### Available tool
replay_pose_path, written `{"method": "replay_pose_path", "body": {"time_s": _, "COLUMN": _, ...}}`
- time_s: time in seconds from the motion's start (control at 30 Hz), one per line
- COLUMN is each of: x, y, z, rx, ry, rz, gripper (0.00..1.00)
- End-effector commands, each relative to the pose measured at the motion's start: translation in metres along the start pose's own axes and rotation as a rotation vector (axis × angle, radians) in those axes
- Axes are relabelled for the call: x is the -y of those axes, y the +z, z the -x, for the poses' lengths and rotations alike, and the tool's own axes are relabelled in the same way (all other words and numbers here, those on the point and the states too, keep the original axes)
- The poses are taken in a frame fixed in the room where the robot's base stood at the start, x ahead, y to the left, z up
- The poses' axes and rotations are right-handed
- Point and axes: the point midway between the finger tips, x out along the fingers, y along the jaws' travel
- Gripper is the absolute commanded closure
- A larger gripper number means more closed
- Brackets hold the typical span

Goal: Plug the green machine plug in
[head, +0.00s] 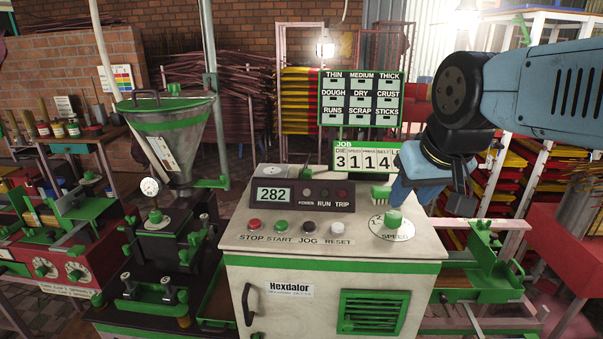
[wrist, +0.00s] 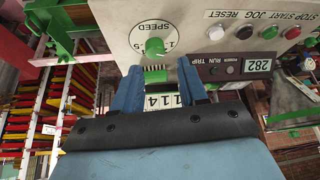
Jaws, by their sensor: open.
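The machine (head: 330,264) is a pale cabinet with a green stripe, labelled Hexdalor. I cannot make out a plug, cord or socket for it in either view. My gripper (head: 401,192) is over the right rear of the machine's sloped top, close to the green speed knob (head: 394,221). In the wrist view, which is turned over, my gripper (wrist: 160,78) has its two blue fingers apart with nothing held. The speed knob (wrist: 154,47) and a small green brush (wrist: 155,76) show beyond and between the fingers.
The panel has stop, start, jog and reset buttons (head: 337,228) and a display (head: 272,195) reading 282. A job counter board (head: 365,158) stands behind. Racks and a green-framed bench (head: 480,265) crowd the right.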

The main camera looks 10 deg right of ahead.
Motion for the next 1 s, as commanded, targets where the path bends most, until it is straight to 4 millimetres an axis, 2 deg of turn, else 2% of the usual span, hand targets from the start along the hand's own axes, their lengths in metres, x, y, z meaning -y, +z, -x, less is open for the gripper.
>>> {"method": "replay_pose_path", "body": {"time_s": 0.13, "x": 0.0, "y": 0.0, "z": 0.0, "rx": 0.0, "ry": 0.0, "rz": 0.0, "gripper": 0.57}}
{"method": "replay_pose_path", "body": {"time_s": 0.27, "x": 0.001, "y": -0.003, "z": 0.001, "rx": 0.001, "ry": -0.001, "rz": 0.025, "gripper": 0.45}}
{"method": "replay_pose_path", "body": {"time_s": 0.37, "x": 0.001, "y": -0.011, "z": 0.0, "rx": 0.007, "ry": -0.004, "rz": 0.117, "gripper": 0.35}}
{"method": "replay_pose_path", "body": {"time_s": 0.4, "x": 0.001, "y": -0.016, "z": 0.0, "rx": 0.012, "ry": -0.005, "rz": 0.176, "gripper": 0.32}}
{"method": "replay_pose_path", "body": {"time_s": 0.47, "x": 0.003, "y": -0.026, "z": -0.001, "rx": 0.018, "ry": -0.007, "rz": 0.289, "gripper": 0.32}}
{"method": "replay_pose_path", "body": {"time_s": 0.67, "x": 0.016, "y": -0.067, "z": -0.006, "rx": 0.044, "ry": -0.02, "rz": 0.768, "gripper": 0.32}}
{"method": "replay_pose_path", "body": {"time_s": 1.0, "x": 0.05, "y": -0.136, "z": -0.025, "rx": 0.078, "ry": -0.054, "rz": 1.608, "gripper": 0.32}}
